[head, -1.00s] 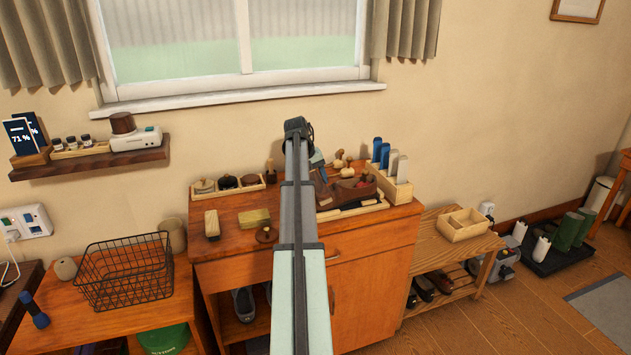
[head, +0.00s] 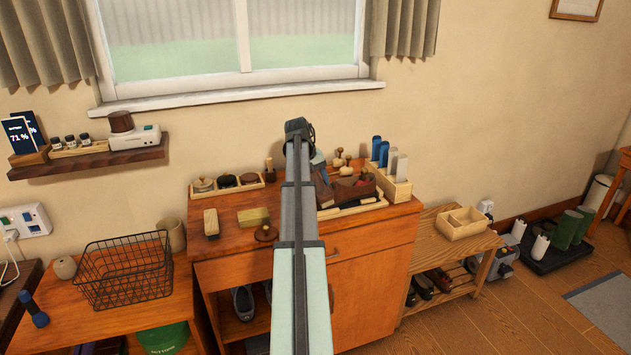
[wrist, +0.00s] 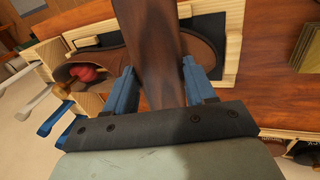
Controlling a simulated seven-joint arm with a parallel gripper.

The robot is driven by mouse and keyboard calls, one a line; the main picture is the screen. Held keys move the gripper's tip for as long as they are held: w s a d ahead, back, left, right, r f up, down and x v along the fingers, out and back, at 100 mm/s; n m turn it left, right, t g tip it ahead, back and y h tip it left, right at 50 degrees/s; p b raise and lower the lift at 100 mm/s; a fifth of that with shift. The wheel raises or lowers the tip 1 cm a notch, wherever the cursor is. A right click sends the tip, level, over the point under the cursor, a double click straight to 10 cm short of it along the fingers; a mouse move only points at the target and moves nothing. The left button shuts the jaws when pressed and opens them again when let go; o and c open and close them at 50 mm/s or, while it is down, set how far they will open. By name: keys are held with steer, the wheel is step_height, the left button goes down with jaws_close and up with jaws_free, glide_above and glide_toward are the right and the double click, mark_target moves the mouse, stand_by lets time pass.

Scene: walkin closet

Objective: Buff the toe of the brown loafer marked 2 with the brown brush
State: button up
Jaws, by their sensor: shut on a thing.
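A brown loafer (head: 357,188) sits in a light wooden tray on the cabinet top; a red shoe tree shows in its opening in the wrist view, where the loafer (wrist: 207,52) lies beyond my fingers. My gripper (wrist: 158,78) has blue fingers shut on a dark brown piece (wrist: 150,45), which looks like the brown brush and extends over the loafer. Whether it touches the toe cannot be told. In the head view my arm hides most of the gripper and the brush. No mark 2 is readable.
A wooden holder (head: 397,190) with blue and white handles stands close at the right of the loafer. A yellowish block (head: 253,217), a pale brush (head: 211,222) and a tray of round tins (head: 228,184) stand at the left. The window wall is behind.

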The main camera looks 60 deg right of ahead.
mark_target(312, 175)
steer(key=shift+s+a, duration=0.75)
steer(key=shift+a, duration=0.1)
steer(key=shift+w+d, duration=1.65)
steer(key=shift+d, duration=0.15)
steer(key=shift+w+d+f, duration=0.1)
steer(key=shift+w+d, duration=1.3)
steer(key=shift+d, duration=0.2)
steer(key=shift+s+a, duration=1.6)
steer(key=shift+a, duration=0.15)
steer(key=shift+a, duration=0.1)
steer(key=shift+s+a+f, duration=0.1)
steer(key=shift+s+a, duration=1.45)
steer(key=shift+w+d, duration=1.7)
steer(key=shift+d, duration=0.1)
